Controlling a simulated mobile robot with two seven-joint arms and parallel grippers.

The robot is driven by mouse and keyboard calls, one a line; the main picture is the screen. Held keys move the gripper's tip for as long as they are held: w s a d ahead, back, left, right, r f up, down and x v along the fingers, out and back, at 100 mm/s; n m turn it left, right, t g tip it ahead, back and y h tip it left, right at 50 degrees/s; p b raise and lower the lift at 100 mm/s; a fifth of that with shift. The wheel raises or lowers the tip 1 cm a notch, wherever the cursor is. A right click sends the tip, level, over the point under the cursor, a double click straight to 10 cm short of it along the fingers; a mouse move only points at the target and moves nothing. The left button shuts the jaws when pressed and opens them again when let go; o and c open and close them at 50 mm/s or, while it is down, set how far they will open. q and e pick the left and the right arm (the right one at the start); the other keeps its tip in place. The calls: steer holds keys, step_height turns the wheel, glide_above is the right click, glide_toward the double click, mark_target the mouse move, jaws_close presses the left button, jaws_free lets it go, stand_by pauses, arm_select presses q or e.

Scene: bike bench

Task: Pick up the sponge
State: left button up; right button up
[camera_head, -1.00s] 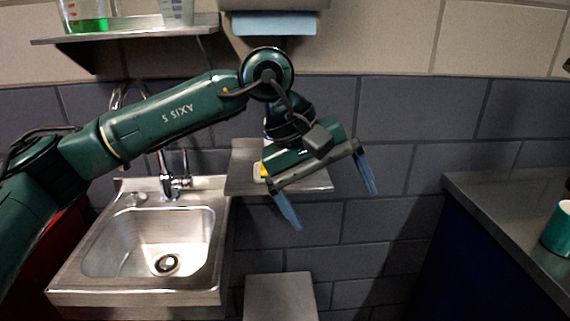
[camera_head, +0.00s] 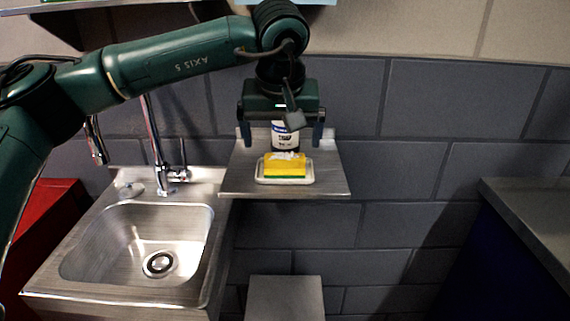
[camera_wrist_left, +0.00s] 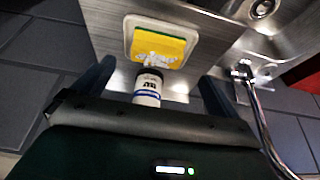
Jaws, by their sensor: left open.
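The sponge (camera_head: 285,166), yellow with a green underside, lies in a white dish (camera_head: 262,181) on a small metal shelf (camera_head: 331,183). In the left wrist view the sponge (camera_wrist_left: 159,46) shows past the fingertips, in line with the space between them. My left gripper (camera_head: 283,141) is open, with its fingers pointing down. In the head view it appears above the sponge, with no contact visible. My right gripper is out of view.
A metal sink (camera_head: 137,240) with a tall faucet (camera_head: 154,150) stands left of the shelf. A grey tiled wall (camera_head: 430,130) is behind. A counter (camera_head: 535,215) is at the right. The space between shelf and counter is clear.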

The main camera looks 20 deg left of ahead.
mark_target(285, 156)
arm_select(q)
steer(key=shift+x, duration=2.75)
steer(key=shift+w+d, duration=0.15)
steer(key=shift+d, duration=0.05)
steer(key=shift+c, duration=0.5)
steer(key=shift+r, duration=0.1)
steer(key=c, duration=1)
steer(key=shift+o, duration=0.2)
